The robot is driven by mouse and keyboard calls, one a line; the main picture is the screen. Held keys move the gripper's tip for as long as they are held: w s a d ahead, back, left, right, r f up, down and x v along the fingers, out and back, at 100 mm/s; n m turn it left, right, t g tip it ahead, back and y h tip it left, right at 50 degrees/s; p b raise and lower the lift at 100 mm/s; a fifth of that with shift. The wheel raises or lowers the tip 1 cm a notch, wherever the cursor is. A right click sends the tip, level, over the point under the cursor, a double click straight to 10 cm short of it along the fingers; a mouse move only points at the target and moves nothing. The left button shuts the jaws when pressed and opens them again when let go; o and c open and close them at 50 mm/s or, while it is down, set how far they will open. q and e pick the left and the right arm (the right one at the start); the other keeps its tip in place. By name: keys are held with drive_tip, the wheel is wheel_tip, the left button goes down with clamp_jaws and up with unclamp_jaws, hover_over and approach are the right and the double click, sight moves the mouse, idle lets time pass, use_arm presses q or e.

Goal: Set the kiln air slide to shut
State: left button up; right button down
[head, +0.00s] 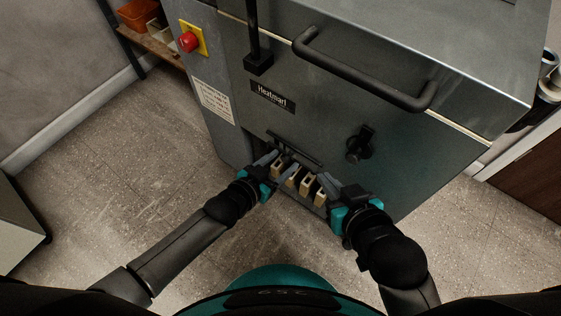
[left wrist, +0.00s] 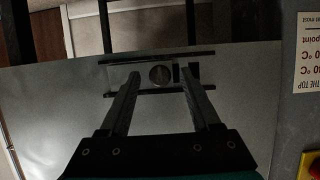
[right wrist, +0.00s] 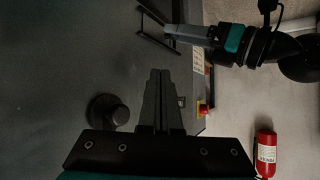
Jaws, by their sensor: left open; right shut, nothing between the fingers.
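The kiln air slide (left wrist: 125,76) shows in the left wrist view as a metal strip between two dark rails on the kiln front. A round dark opening (left wrist: 160,75) is visible in it, with a dark upright tab (left wrist: 176,73) just to its right. In the head view the rails (head: 295,150) sit low on the kiln front, and the grippers partly hide the area. My left gripper (head: 274,160) is open at the rails; its fingers (left wrist: 158,88) frame the opening in the left wrist view. My right gripper (head: 324,181) is shut and empty, right of the slide.
Several beige blocks (head: 306,184) stand low between my grippers. A black knob (head: 360,143) is right of the slide, and a long door handle (head: 365,72) is above. A red button (head: 188,41) is at upper left. A red extinguisher (right wrist: 265,152) shows in the right wrist view.

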use_arm(q)
drive_tip(key=shift+c, duration=0.4)
clamp_jaws()
idle(1.0)
